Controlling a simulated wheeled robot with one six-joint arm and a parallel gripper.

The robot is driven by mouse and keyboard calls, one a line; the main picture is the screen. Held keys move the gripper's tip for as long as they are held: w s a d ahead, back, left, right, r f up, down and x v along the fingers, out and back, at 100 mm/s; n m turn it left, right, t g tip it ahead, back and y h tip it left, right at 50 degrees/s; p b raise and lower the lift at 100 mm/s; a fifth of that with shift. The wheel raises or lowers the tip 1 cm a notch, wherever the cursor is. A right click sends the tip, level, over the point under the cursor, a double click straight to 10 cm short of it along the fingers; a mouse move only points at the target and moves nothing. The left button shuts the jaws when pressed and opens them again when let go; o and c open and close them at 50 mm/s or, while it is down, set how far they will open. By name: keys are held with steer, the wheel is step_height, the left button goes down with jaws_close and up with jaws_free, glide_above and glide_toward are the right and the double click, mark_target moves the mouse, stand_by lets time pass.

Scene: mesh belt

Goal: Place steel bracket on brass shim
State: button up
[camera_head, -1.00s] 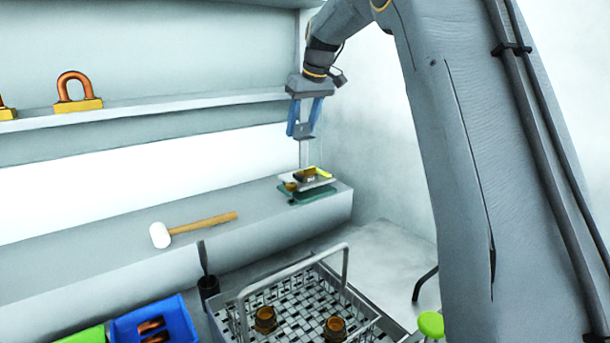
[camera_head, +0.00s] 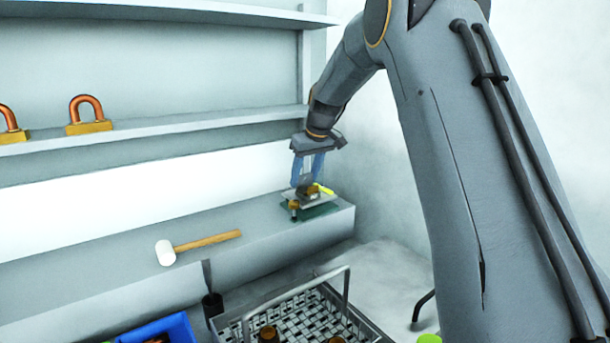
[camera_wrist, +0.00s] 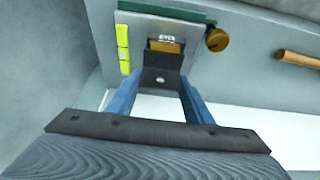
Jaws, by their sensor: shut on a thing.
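My gripper (camera_head: 307,181) points down over the back bench, its blue fingers shut on the dark grey steel bracket (camera_wrist: 162,80). The bracket has a small hole in its face. In the wrist view, a brass-coloured piece (camera_wrist: 167,47), which looks like the brass shim, lies on a grey plate (camera_wrist: 185,66) just beyond the bracket. The bracket partly covers it. I cannot tell whether bracket and brass piece touch. In the head view the fingers and bracket hide most of the brass piece.
The plate rests on a green base (camera_wrist: 160,11). Yellow blocks (camera_wrist: 123,48) and a round brass knob (camera_wrist: 216,40) are close by. A mallet (camera_head: 205,242) lies on the bench to the left. A wire basket (camera_head: 300,310) stands in front. A wall is close on the right.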

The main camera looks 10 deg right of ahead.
steer(key=shift+f, duration=0.1)
steer(key=o, duration=1.2)
steer(key=shift+r, duration=0.3)
steer(key=b+v, duration=0.2)
steer(key=v, duration=0.9)
steer(key=shift+s+d+r+b, duration=0.15)
steer(key=shift+s+r+b, duration=0.1)
steer(key=shift+b, duration=0.1)
